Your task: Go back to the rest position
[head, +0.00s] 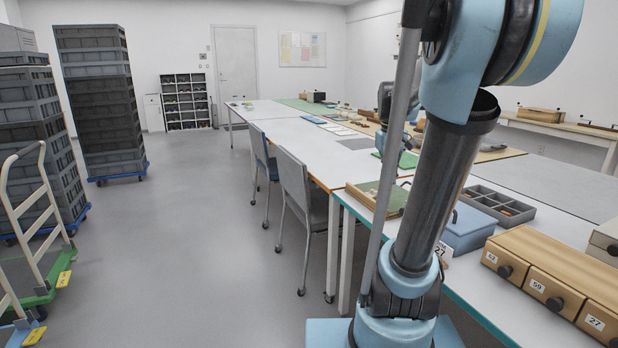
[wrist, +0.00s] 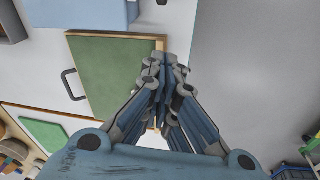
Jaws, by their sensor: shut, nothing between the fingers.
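My gripper (wrist: 166,75) shows in the wrist view with its fingers together and nothing held. It is above the edge of a table, beside a green-topped wooden tray (wrist: 110,75). The grey floor lies to its right in that view. In the head view my arm rises close in front on the right, and my gripper is out of sight there. The green tray (head: 372,194) also shows in the head view, on the near table behind my arm.
Wooden drawer boxes (head: 553,270), a blue box (head: 470,228) and a grey divided tray (head: 497,205) stand on the near table. Chairs (head: 299,195) line its left side. Crate stacks (head: 97,100) and a trolley (head: 30,230) stand at the left. Open floor (head: 190,230) lies between.

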